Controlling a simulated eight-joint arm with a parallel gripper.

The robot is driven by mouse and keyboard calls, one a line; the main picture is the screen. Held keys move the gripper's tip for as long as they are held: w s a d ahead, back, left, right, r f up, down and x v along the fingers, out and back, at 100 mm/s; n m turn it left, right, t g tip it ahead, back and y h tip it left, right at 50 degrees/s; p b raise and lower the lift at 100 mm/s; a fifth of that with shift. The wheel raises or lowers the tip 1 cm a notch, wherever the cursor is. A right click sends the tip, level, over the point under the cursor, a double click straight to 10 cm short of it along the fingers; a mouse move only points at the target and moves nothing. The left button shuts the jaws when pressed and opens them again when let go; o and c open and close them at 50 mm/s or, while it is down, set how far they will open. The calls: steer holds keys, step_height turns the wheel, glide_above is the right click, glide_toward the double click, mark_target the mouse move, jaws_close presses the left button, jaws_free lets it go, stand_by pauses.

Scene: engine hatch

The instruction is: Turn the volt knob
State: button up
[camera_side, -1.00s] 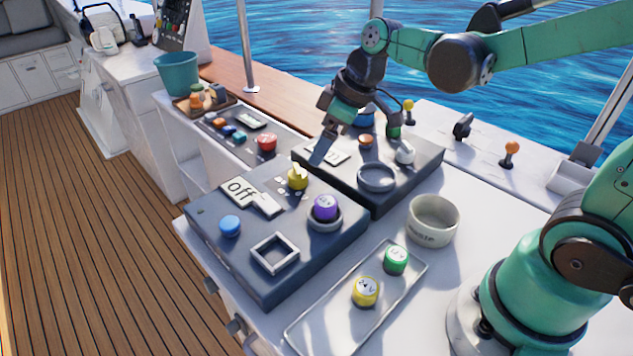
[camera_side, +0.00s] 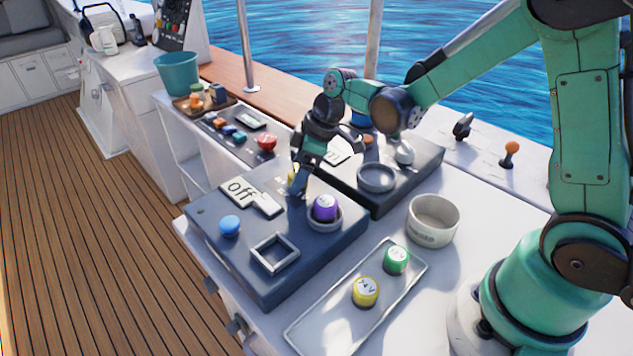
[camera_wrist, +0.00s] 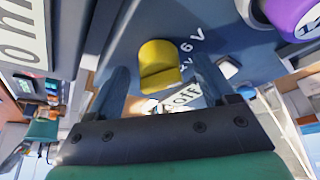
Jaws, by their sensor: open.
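The volt knob is yellow and sits on the near dark panel (camera_side: 270,293). In the side view only a sliver of the knob (camera_side: 291,178) shows, the rest hidden by my gripper (camera_side: 302,192). In the wrist view the yellow knob (camera_wrist: 159,65) stands just beyond and between the two fingers of my gripper (camera_wrist: 160,80), with volt markings (camera_wrist: 190,50) printed beside it. My gripper is open, pointing down at the knob, one finger on each side. Whether a finger touches the knob I cannot tell.
The purple cap (camera_side: 325,207) in its ring stands close by on the right. A tray (camera_side: 318,325) with yellow and green caps and a white cup (camera_side: 433,220) stand nearer.

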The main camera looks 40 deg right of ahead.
steer(key=shift+c, duration=0.3)
jaws_close()
steer(key=shift+m, duration=0.4)
steer(key=m+h, duration=0.1)
steer(key=m, duration=0.2)
steer(key=m+t+h, duration=0.1)
steer(key=m, duration=0.1)
steer(key=shift+a+m, duration=0.15)
steer(key=shift+m, duration=0.25)
steer(key=m+h, duration=0.2)
steer(key=m, duration=0.3)
